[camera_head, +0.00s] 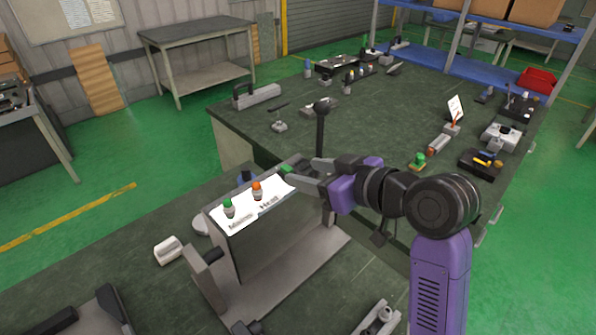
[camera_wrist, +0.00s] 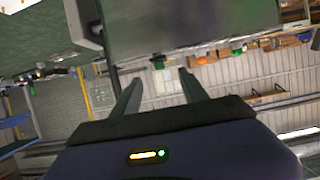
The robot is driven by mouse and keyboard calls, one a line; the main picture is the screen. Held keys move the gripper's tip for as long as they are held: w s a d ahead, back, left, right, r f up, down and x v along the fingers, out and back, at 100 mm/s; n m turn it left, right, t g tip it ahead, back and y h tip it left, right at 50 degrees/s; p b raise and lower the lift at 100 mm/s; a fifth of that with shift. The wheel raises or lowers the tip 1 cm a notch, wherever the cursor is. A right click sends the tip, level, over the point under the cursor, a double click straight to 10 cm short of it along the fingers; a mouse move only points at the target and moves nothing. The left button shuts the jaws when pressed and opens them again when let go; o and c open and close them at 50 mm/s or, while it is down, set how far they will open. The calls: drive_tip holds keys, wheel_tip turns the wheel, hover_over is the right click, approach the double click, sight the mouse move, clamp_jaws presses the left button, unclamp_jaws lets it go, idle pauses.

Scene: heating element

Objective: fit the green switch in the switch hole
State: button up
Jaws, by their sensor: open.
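A green switch (camera_head: 287,169) sits at the far right end of the white-labelled top of a grey box (camera_head: 262,245). It also shows in the wrist view (camera_wrist: 158,62), just beyond and between the fingertips. My gripper (camera_head: 291,170) is at that end of the box, with its fingers open (camera_wrist: 160,78) and apart from each other. The switch appears set at the panel's surface; the hole under it is hidden, so I cannot tell how deep it sits. An orange switch (camera_head: 257,189) and another green switch (camera_head: 229,208) stand upright along the same panel.
A small green-topped part (camera_head: 418,160) stands on the large table (camera_head: 375,125) behind my arm. A black post (camera_head: 320,130) rises just behind my gripper. A white block (camera_head: 168,250) lies left of the box. Several tools and parts lie across the table.

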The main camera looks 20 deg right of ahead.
drive_tip(key=shift+v, duration=1.5)
wheel_tip(320, 180, up, 5)
drive_tip(key=w+d+m+t+h, duration=0.2)
drive_tip(key=d+t, duration=0.1)
drive_tip(key=s+a+f, duration=0.2)
drive_tip(key=s+f, duration=0.4)
drive_tip(key=s, duration=0.6)
drive_tip(key=s+a+f+m+h, duration=0.1)
drive_tip(key=s+a+f, duration=0.1)
drive_tip(key=s+f, duration=0.5)
drive_tip(key=s+a+f+g+h, duration=0.1)
drive_tip(key=s+f, duration=0.6)
drive_tip(key=s, duration=1)
drive_tip(key=shift+s+a+m, duration=0.3)
drive_tip(key=shift+a, duration=0.2)
